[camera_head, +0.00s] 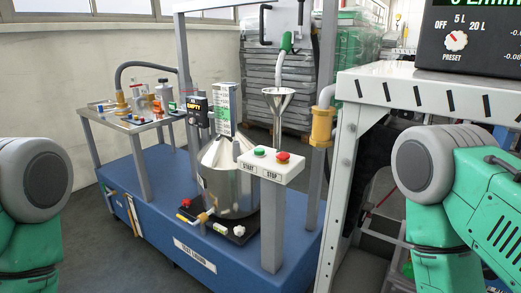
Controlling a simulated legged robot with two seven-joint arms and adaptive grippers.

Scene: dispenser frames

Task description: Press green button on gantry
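A round green button (260,151) sits on the left of a pale control box (270,167), above a label reading START. A red button (283,157) sits to its right, above a label reading STOP. The box is on top of a grey post (273,225) at the front of a blue base. The grey gantry frame (183,50) stands behind. The green button is unobstructed. Green and grey parts of my arms show at the left and right edges. Neither of my grippers is in view.
A metal vessel (226,170) stands behind and left of the post on the blue base (150,205). A funnel (277,102) hangs behind the control box. A side table (135,124) with bottles is at left. A white bench (400,90) with a preset display (470,40) is at right.

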